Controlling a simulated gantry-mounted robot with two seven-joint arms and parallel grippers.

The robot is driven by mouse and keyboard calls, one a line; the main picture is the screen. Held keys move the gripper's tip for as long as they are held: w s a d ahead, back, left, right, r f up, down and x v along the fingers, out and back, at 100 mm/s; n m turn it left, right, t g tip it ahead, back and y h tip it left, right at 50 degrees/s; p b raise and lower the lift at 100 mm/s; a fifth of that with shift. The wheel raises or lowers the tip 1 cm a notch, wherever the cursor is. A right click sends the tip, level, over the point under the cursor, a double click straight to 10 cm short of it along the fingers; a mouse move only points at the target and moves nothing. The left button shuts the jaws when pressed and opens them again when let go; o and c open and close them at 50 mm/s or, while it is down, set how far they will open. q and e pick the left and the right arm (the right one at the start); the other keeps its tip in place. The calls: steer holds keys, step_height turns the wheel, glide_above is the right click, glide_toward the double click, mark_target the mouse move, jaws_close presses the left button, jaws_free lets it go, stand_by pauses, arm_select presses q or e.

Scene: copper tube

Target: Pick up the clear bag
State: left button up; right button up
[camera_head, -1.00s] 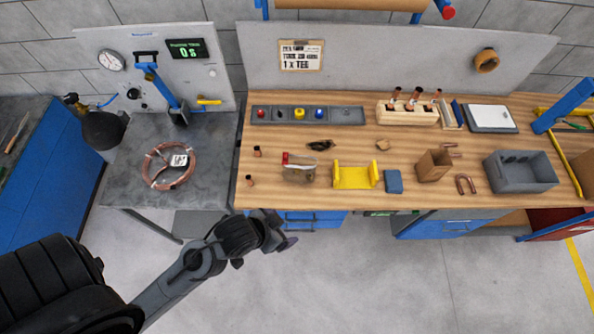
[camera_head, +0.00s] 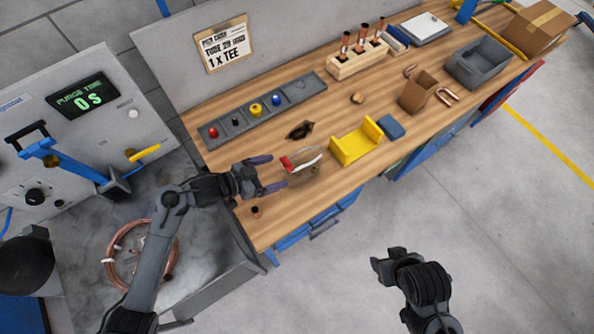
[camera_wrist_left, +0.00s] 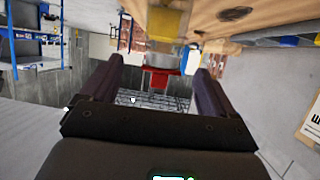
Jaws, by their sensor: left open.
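The clear bag (camera_head: 308,160) has a red strip at its left end and lies on the wooden bench, left of the yellow holder. In the left wrist view the clear bag (camera_wrist_left: 163,62) shows between the fingers with its red part nearest. My left gripper (camera_head: 269,173) is open, just left of the bag, with fingers pointing at the red end. Nothing is gripped. My right arm (camera_head: 420,280) shows at the lower right over the floor, away from the bench; its jaw state is unclear.
The yellow holder (camera_head: 356,143) and a blue block (camera_head: 391,127) stand right of the bag. A dark item (camera_head: 300,131) lies behind it. A grey parts strip (camera_head: 264,108) is further back. A small copper piece (camera_head: 255,211) stands near the front edge.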

mark_target(284, 169)
arm_select(q)
steer(key=x, duration=0.4)
steer(key=shift+d, duration=0.1)
steer(key=shift+a+f+x, duration=0.15)
steer(key=shift+f+x, duration=0.05)
steer(key=shift+x, duration=0.8)
steer(key=shift+a+f+x, duration=0.1)
steer(key=shift+f+x, duration=0.1)
steer(key=shift+x, duration=0.85)
steer(key=shift+w+d+f, duration=0.3)
steer(key=shift+w+d, duration=0.05)
steer(key=shift+d, duration=0.1)
steer(key=c, duration=1.4)
steer(key=shift+r, duration=0.1)
